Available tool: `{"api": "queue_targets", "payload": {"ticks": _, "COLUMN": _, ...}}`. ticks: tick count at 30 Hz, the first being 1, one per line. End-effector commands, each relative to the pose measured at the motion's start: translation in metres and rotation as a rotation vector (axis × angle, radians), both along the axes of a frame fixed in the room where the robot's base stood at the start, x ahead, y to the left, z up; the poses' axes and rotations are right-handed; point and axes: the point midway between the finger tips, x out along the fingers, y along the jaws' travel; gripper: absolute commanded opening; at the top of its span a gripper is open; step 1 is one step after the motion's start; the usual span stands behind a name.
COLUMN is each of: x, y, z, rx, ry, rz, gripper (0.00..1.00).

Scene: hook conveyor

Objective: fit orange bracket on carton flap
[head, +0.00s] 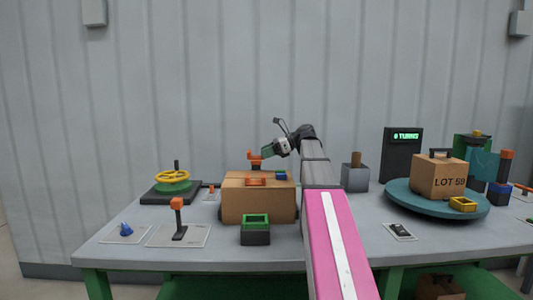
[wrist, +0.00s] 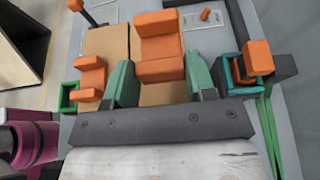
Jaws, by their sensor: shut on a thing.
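My gripper (head: 266,153) is above the brown carton (head: 258,206), its green fingers shut on an orange bracket (head: 254,161). In the wrist view the held bracket (wrist: 159,45) sits between the two fingers (wrist: 161,80), over the carton top (wrist: 106,44). It appears a little above the carton; contact with a flap cannot be told. A second orange piece (head: 257,182) is at the carton's near top edge; an orange piece also shows left of the fingers in the wrist view (wrist: 90,76). The fingers and bracket hide part of the carton top.
A green-rimmed box (head: 255,222) stands in front of the carton. An orange-topped post (head: 178,206) and yellow handwheel (head: 171,177) are left. A grey box (head: 355,179) and a turntable (head: 410,201) bearing another carton (head: 439,178) are right. A small blue block (head: 281,175) is at the carton top.

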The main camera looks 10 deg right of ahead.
Motion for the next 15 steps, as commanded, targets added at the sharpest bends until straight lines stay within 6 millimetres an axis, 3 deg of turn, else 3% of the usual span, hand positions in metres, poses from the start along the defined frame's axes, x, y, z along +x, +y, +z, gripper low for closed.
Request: {"api": "queue_targets", "payload": {"ticks": 15, "x": -0.001, "y": 0.0, "z": -0.033, "rx": 0.0, "ry": 0.002, "rz": 0.0, "gripper": 0.27}}
